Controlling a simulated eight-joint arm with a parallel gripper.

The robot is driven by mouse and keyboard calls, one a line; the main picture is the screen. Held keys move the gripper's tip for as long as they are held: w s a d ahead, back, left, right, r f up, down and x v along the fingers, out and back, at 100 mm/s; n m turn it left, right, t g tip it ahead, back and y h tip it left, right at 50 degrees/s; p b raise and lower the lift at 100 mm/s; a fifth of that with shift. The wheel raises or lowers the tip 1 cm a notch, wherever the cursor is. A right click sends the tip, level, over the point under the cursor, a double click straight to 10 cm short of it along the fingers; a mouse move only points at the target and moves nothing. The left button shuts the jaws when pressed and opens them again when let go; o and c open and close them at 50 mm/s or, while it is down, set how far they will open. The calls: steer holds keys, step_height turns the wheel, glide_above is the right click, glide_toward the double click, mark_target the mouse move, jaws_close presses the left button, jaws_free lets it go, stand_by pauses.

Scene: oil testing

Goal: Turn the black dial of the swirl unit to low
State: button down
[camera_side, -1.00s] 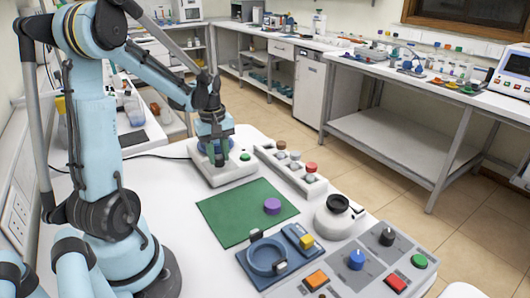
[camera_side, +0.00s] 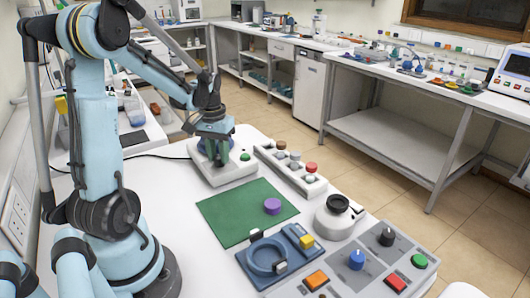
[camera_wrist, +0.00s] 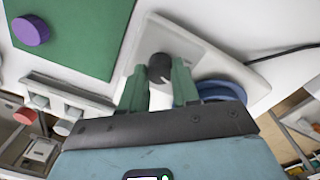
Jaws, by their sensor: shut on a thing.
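The swirl unit (camera_side: 222,176) is a white box with a blue round platform at the back of the white table. A green button (camera_side: 245,157) shows on it in the side view. In the wrist view its white top (camera_wrist: 195,45) carries the black dial (camera_wrist: 159,66), and part of the blue platform (camera_wrist: 222,90) shows to the right. My gripper (camera_wrist: 160,85) has its green fingers on either side of the dial, shut on it. In the side view my gripper (camera_side: 222,155) is low over the unit and hides the dial. I cannot read the dial's setting marks.
A green mat (camera_side: 235,215) with a purple disc (camera_side: 272,206) lies in front of the unit. A rack with coloured caps (camera_side: 290,172) stands close on its right. A round white device (camera_side: 335,217), a blue tray fixture (camera_side: 265,262) and a grey control panel (camera_side: 375,262) are nearer the front.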

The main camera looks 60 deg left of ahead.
mark_target(218, 156)
steer(key=shift+m, duration=0.9)
steer(key=c, duration=0.8)
jaws_free()
steer(key=shift+r, duration=0.1)
steer(key=r, duration=1.2)
steer(key=shift+s+a, duration=0.1)
steer(key=shift+a, duration=0.1)
steer(key=d+f+m+t, duration=0.1)
steer(key=d+m+t, duration=0.1)
steer(key=d, duration=0.6)
steer(key=d+f+m+t, duration=0.1)
steer(key=d+f+t, duration=0.1)
steer(key=d, duration=0.5)
steer(key=w+d+f+m+t, duration=0.1)
steer(key=d+m+t, duration=0.1)
steer(key=d, duration=0.6)
steer(key=shift+d+f+m+t, duration=0.2)
steer(key=shift+d+m+t, duration=0.1)
steer(key=shift+t, duration=0.2)
